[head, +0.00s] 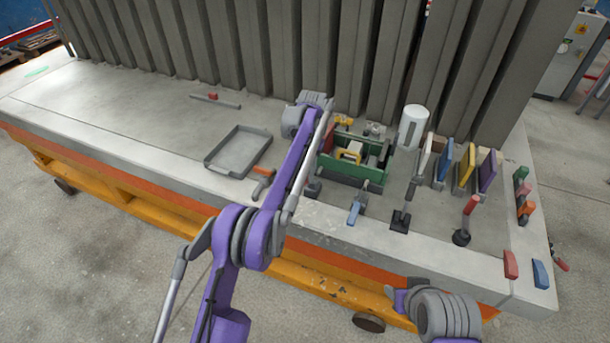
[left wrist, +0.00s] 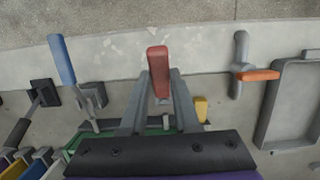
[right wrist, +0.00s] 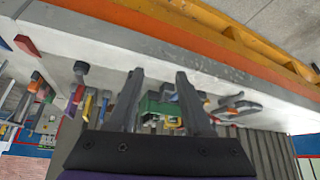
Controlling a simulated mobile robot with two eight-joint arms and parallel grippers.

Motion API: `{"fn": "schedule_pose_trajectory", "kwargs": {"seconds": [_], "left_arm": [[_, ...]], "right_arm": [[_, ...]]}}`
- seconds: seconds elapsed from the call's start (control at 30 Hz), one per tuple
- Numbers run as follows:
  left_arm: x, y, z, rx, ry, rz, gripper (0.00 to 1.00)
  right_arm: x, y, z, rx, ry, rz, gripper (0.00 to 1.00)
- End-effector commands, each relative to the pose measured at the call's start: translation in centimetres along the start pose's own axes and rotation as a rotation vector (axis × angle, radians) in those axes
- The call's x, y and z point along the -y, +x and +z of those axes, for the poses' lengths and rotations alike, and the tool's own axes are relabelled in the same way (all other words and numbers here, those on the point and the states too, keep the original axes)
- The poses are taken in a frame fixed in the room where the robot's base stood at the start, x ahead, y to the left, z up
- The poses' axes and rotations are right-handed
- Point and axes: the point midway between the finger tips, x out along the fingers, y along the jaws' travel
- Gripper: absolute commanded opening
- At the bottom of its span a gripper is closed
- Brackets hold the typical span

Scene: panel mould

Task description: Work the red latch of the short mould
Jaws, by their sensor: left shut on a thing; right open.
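The short mould is a green-walled box (head: 372,166) on the bench, with a yellow handle-like part (head: 350,153) inside. Its green edge also shows low in the left wrist view (left wrist: 153,141). The red latch (left wrist: 158,60) sticks up between the fingers of my left gripper (left wrist: 160,82), which is shut on it. In the head view my left arm hides the latch and most of that gripper. My right gripper (right wrist: 158,78) is open and empty, apart from the mould, which shows beyond its fingers.
A blue-handled clamp (head: 355,212) stands right of the latch, an orange-handled tool (head: 262,184) left of it. A grey tray (head: 238,151) lies further left. Coloured panels (head: 465,168) and a white cylinder (head: 412,128) stand right of the mould. Tall grey panels rise behind.

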Motion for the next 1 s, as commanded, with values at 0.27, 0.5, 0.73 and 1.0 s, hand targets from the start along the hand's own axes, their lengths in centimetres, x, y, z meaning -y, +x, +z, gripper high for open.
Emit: {"fn": "schedule_pose_trajectory", "kwargs": {"seconds": [0.27, 0.5, 0.73, 1.0], "left_arm": [[0.0, -0.3, -0.4, 0.027, 0.0, -0.001, 0.0], [0.0, -0.3, -0.4, 0.031, 0.0, -0.001, 0.0], [0.0, -0.3, -0.4, 0.031, 0.0, 0.0, 0.0], [0.0, -0.3, -0.4, 0.032, 0.0, 0.0, 0.0]], "right_arm": [[0.0, -0.1, -0.3, -0.003, 0.0, 0.0, 0.5], [0.0, -0.1, -0.3, -0.003, 0.0, 0.0, 0.5], [0.0, -0.1, -0.3, -0.003, 0.001, 0.0, 0.43], [1.2, 0.1, -2.6, 0.043, 0.196, -0.063, 0.0]]}}
